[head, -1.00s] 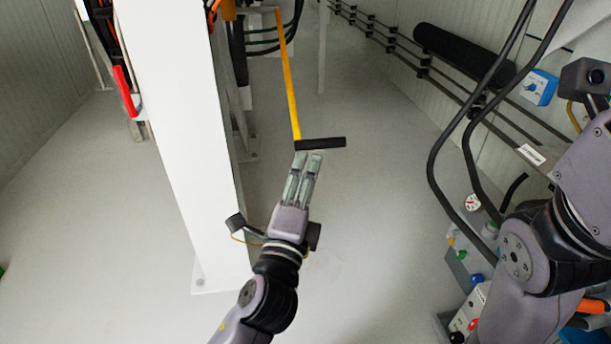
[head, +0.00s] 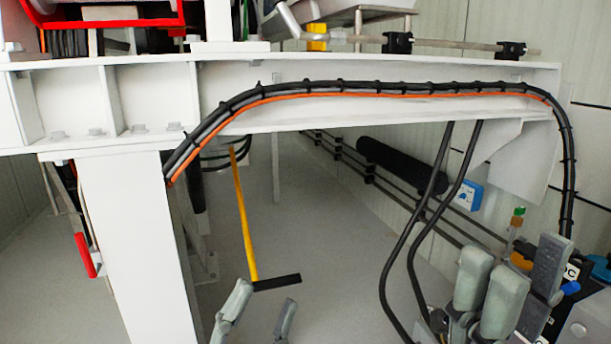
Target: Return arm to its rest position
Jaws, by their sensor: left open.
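My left gripper (head: 259,307) shows at the lower middle of the head view. Its two visible grey fingers point up and stand apart, with only floor visible between them; the arm behind is out of frame. My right gripper (head: 515,290) is at the lower right, its several grey fingers pointing up in front of the equipment there. Some of its fingers overlap in the view, and I cannot tell whether it holds anything.
A white beam (head: 330,112) with black and orange cables crosses above the grippers. A white post (head: 135,250) stands left. A yellow bar with a black crosspiece (head: 276,282) is beyond my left gripper. Two black hoses (head: 420,225) hang left of my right gripper. Grey floor (head: 330,240) is open between.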

